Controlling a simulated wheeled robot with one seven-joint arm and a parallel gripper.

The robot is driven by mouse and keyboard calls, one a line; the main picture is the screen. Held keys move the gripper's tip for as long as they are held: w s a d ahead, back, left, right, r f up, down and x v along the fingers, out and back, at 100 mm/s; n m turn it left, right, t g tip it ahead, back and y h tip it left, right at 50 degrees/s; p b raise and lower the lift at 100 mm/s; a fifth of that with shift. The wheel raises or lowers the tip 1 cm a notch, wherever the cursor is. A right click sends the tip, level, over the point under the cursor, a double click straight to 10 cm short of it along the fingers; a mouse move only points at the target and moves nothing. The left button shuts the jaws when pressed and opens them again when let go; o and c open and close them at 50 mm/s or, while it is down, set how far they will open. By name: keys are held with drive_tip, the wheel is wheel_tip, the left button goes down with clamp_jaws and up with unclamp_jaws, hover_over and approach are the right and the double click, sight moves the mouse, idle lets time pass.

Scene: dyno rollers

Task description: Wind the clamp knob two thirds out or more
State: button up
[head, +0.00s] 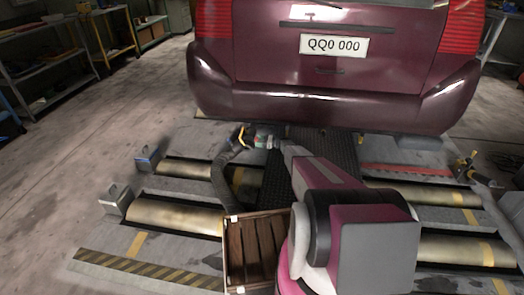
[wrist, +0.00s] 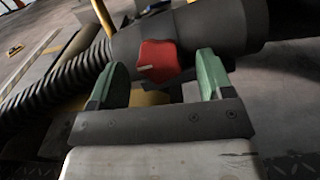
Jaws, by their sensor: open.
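The clamp knob (wrist: 157,62) is a red block with a pale line across its face, on a dark grey cylindrical nozzle (wrist: 222,27) in the wrist view. My gripper (wrist: 162,68) is open, with one green finger left of the knob and one right of it. Gaps show between the knob and both fingers, wider on the right. In the head view my gripper (head: 262,138) is beside the hose end below the car's bumper. The knob cannot be made out there.
A ribbed grey hose (head: 222,178) runs from the nozzle down toward a wooden crate (head: 233,262). A maroon car (head: 330,105) stands just behind. Metal rollers (head: 175,215) lie in the floor on both sides. Another yellow-and-dark fitting (head: 465,168) is at the right.

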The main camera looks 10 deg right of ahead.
drive_tip(key=v, duration=1)
drive_tip(key=s+a+r+n+g+h, duration=0.2)
drive_tip(key=s+a+r+n, duration=0.2)
drive_tip(key=s, duration=0.5)
drive_tip(key=s+a+r+n+g+h, duration=0.2)
drive_tip(key=s+a+r+n+h, duration=0.1)
drive_tip(key=s+r, duration=0.4)
drive_tip(key=s+a+r+n+g+h, duration=0.2)
drive_tip(key=s+a+r+n+h, duration=0.1)
drive_tip(key=s, duration=0.8)
wheel_tip(320, 180, up, 2)
drive_tip(key=a+n, duration=0.1)
drive_tip(key=a, duration=0.1)
drive_tip(key=shift+s+a+r+n, duration=0.2)
drive_tip(key=shift+s+a+n, duration=0.1)
drive_tip(key=shift+n, duration=0.1)
